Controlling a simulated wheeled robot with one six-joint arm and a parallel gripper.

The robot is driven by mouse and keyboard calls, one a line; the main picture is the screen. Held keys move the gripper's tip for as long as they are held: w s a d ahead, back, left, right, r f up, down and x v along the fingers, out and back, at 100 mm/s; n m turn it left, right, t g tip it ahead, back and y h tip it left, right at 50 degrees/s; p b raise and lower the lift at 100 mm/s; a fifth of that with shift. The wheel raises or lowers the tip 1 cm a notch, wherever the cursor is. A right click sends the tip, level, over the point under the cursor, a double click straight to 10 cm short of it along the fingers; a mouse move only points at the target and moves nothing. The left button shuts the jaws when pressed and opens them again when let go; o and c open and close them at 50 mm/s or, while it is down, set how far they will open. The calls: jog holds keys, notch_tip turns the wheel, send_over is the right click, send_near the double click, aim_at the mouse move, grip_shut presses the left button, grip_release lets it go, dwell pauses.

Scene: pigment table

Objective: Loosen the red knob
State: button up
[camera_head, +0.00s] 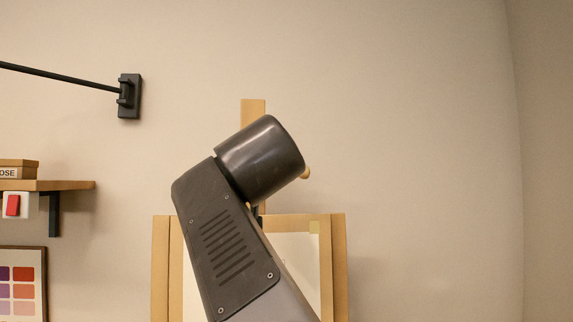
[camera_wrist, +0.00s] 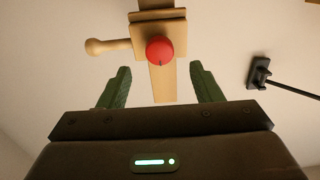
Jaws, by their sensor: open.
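The red knob (camera_wrist: 160,49) shows in the wrist view, round with a small dark mark at its lower edge. It sits on a wooden block on the upright of a wooden easel (camera_wrist: 164,84). My gripper (camera_wrist: 159,78) is open, its two green fingers apart and empty. In the picture the knob lies just beyond the fingertips and between their lines, not touched by them. In the head view my arm hides the knob; the easel's top (camera_head: 253,112) shows behind the arm.
A wooden handle (camera_wrist: 108,46) sticks out left of the knob in the wrist view. A black wall bracket with a rod (camera_head: 129,96) is at upper left in the head view. A shelf (camera_head: 66,185) and a red switch (camera_head: 13,205) are at far left. The wall at right is bare.

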jog(key=w+a+p, duration=0.1)
jog(key=w, duration=0.6)
jog(key=shift+a+p, duration=0.15)
jog(key=shift+p, duration=0.25)
jog(key=c, duration=1)
